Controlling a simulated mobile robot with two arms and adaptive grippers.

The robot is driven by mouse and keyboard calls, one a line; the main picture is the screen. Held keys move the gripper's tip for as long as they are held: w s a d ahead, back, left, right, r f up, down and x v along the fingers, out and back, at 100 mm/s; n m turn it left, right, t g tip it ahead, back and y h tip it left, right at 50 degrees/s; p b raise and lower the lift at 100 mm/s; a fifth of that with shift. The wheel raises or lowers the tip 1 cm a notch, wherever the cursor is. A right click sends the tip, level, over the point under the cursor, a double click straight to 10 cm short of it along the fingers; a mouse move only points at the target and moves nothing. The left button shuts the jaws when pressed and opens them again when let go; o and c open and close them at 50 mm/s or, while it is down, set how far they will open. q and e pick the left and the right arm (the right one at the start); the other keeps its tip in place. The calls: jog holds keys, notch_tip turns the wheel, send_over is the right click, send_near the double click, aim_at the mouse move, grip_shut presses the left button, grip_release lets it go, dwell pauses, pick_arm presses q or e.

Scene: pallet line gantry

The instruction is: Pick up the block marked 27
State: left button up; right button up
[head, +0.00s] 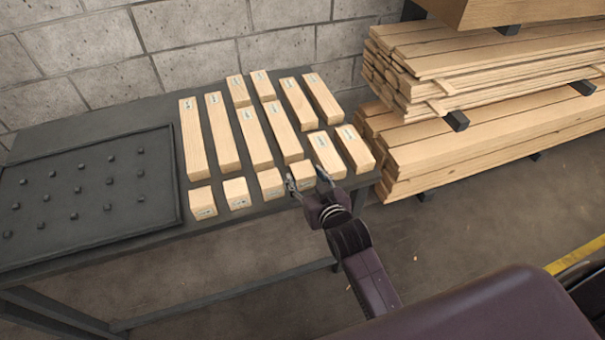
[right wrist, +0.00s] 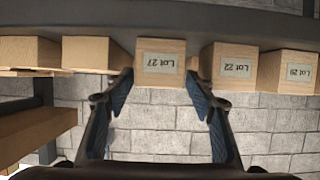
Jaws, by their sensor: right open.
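The block marked Lot 27 (right wrist: 160,48) is a pale wooden block with a white label on its near end. In the head view it is the short block (head: 303,170) at the right end of the front row on the dark table (head: 110,250). My right gripper (head: 306,180) is open there, with one finger on each side of the block's near end. In the right wrist view the fingers (right wrist: 160,95) reach up on either side of it, and I cannot tell whether they touch it. The block rests on the table. My left gripper is not in view.
A block marked Lot 22 (right wrist: 236,68) stands close beside it, with another labelled block (right wrist: 290,72) beyond. Several longer blocks (head: 222,135) lie behind. A dark pegged tray (head: 90,190) fills the table's left; stacked planks (head: 480,120) stand to the right.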

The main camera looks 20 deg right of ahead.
aim_at(303, 173)
jog(key=shift+x, duration=1.5)
jog(key=shift+c, duration=0.7)
jog(key=c, duration=0.7)
jog(key=shift+c, duration=0.6)
jog(key=shift+r, duration=0.1)
